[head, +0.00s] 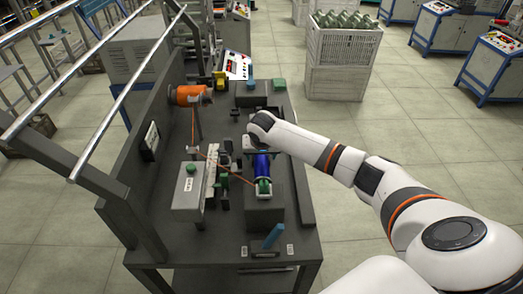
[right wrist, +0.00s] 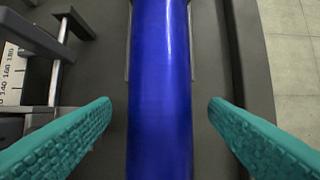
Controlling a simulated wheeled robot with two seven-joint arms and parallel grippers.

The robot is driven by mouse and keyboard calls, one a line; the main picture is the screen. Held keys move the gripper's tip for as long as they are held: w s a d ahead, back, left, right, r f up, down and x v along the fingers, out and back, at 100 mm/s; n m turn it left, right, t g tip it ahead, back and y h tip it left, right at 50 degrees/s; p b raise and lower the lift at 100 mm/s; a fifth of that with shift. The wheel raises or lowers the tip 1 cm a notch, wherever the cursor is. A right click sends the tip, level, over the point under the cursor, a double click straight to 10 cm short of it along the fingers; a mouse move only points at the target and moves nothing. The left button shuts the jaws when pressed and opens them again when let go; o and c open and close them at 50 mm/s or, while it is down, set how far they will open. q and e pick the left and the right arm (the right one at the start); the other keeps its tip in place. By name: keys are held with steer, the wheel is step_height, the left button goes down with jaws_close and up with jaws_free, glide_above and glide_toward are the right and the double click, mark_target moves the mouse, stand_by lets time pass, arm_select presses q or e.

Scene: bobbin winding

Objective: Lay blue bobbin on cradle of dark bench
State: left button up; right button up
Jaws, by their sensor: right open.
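The blue bobbin (head: 262,165) lies lengthwise over a dark block (head: 264,214) on the dark bench (head: 226,241), with a green end toward the front. I cannot tell whether that block is the cradle; the bobbin hides what is under it. My right gripper (right wrist: 160,112) is open, with one teal finger on each side of the bobbin (right wrist: 160,70) in the right wrist view. Gaps show between both fingers and the bobbin. In the head view my right wrist hides most of the gripper. My left gripper is not in view.
An orange spool (head: 188,95) sits at the bench's back left, and an orange thread runs from it toward the bobbin. A grey box (head: 189,190) with a green button stands left of the bobbin. A white crate (head: 343,48) stands on the floor beyond.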

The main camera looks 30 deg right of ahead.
steer(key=v, duration=1)
steer(key=shift+a+r, duration=0.1)
steer(key=shift+r, duration=0.25)
steer(key=shift+s+a+r, duration=0.1)
steer(key=shift+s+r, duration=0.2)
steer(key=shift+r, duration=0.2)
